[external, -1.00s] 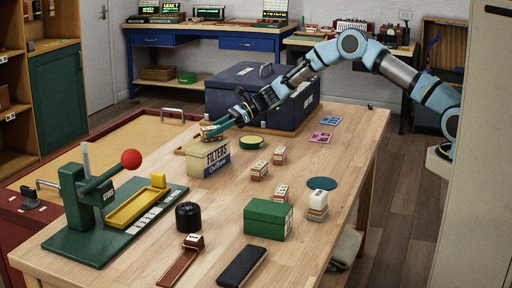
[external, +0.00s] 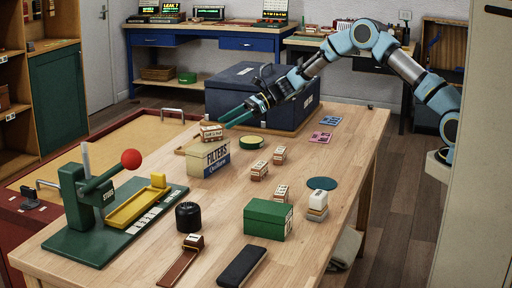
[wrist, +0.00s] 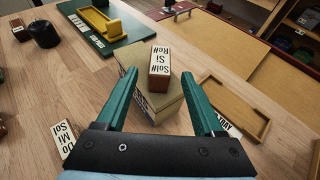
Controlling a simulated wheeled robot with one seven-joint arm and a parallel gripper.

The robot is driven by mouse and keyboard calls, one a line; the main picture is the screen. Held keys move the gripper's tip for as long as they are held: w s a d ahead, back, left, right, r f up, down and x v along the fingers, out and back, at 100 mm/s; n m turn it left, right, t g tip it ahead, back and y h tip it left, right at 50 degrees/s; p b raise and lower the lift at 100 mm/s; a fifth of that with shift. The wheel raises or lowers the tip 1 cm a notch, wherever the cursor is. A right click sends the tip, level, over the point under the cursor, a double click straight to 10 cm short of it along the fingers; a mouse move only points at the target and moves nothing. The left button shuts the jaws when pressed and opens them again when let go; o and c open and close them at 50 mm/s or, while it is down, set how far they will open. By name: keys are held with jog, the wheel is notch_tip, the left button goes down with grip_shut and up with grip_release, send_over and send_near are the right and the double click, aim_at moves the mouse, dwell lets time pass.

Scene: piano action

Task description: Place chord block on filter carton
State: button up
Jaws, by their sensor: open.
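The filter carton (external: 207,158) is a cream box with a blue band, standing on the wooden table. It also shows in the wrist view (wrist: 172,110). A small brown and white chord block (external: 211,132) rests on top of the carton, and in the wrist view its lettered face (wrist: 160,60) is plain. My gripper (external: 238,115) has long green fingers. It is open, with the block ahead of and between the spread fingers (wrist: 158,82) in the wrist view, apart from both.
More lettered blocks (external: 259,171) stand on the table, one near my left finger (wrist: 64,138). A wooden tray (wrist: 235,108) lies right of the carton in the wrist view. A green box (external: 267,220), a black roll (external: 188,216) and a green press (external: 85,215) stand nearer the front.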

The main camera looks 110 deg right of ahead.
jog(key=b+v, duration=0.1)
jog(key=v, duration=0.4)
jog(key=shift+s+r, duration=0.15)
jog(key=shift+s, duration=0.15)
jog(key=w+a+f+n+g+y, duration=0.2)
jog(key=a+n+g, duration=0.35)
jog(key=a, duration=0.95)
jog(key=w+a+f+n+g+y, duration=0.1)
jog(key=w+a+n+g+y, duration=0.1)
jog(key=a+n, duration=0.95)
jog(key=s+a+n+g, duration=0.1)
jog(key=s+a+n, duration=0.1)
jog(key=a, duration=0.4)
jog(key=s+a+n+g+h, duration=0.1)
jog(key=s+a+n, duration=0.1)
jog(key=a, duration=0.4)
jog(key=s+a+f+n+g, duration=0.1)
jog(key=s+a+n, duration=0.1)
jog(key=s+a, duration=0.2)
jog(key=shift+s+a+n+g+h, duration=0.1)
jog(key=shift+a+n+g+h, duration=0.3)
jog(key=shift+a, duration=0.6)
jog(key=s+a+n+h, duration=0.2)
jog(key=s+a+n, duration=0.6)
jog(key=s+n, duration=0.2)
jog(key=shift+n+g, duration=0.35)
jog(key=shift+n, duration=0.25)
jog(key=shift+s+a+r, duration=0.1)
